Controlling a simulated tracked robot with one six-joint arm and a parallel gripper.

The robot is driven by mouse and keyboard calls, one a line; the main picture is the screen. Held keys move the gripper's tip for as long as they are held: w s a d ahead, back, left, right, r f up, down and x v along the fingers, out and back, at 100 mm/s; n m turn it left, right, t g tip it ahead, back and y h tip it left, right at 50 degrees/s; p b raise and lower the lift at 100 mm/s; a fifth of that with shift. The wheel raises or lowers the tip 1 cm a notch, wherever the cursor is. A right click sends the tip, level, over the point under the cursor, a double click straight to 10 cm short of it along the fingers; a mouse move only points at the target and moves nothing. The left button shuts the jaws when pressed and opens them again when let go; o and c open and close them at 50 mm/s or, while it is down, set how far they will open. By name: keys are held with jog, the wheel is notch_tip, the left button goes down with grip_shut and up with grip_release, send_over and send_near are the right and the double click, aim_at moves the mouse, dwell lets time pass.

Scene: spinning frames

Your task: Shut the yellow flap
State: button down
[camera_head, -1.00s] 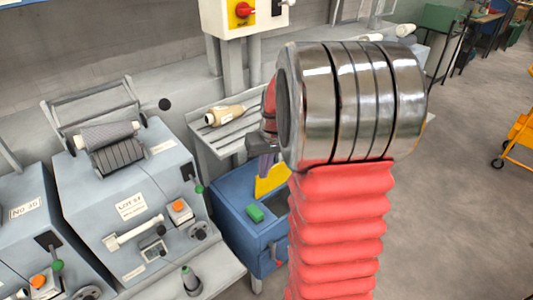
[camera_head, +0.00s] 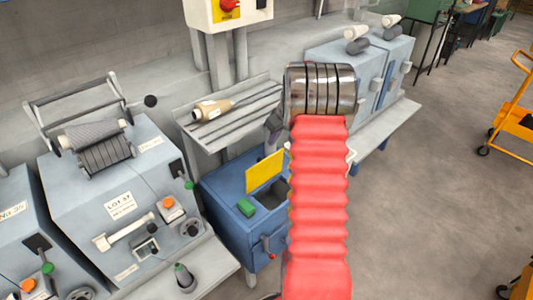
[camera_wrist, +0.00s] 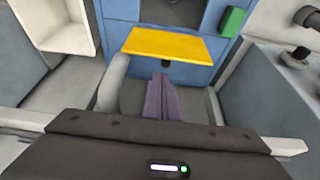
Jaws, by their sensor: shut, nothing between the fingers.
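The yellow flap (camera_head: 265,172) stands raised at the edge of a dark opening (camera_head: 272,194) in the top of a blue box (camera_head: 227,218). In the wrist view the flap (camera_wrist: 165,44) shows as a wide yellow plate just beyond the fingertips. My gripper (camera_wrist: 163,78) has purple fingers that are shut and empty, pointing toward the flap's near edge. I cannot tell whether they touch it.
A green button (camera_head: 246,207) is on the blue box's top, left of the opening. A grey slatted shelf (camera_head: 240,118) holding a tan bottle-shaped object (camera_head: 211,109) stands behind. Grey machines (camera_head: 125,195) stand at left. Open floor (camera_head: 435,200) lies to the right.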

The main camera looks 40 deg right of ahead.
dwell(0.3)
send_over(261, 168)
jog(key=w+d, duration=0.1)
jog(key=d, duration=0.3)
notch_tip(261, 168, down, 9)
jog(key=shift+w+f, duration=0.15)
jog(key=shift+d, duration=0.1)
jog(key=shift+a, duration=0.25)
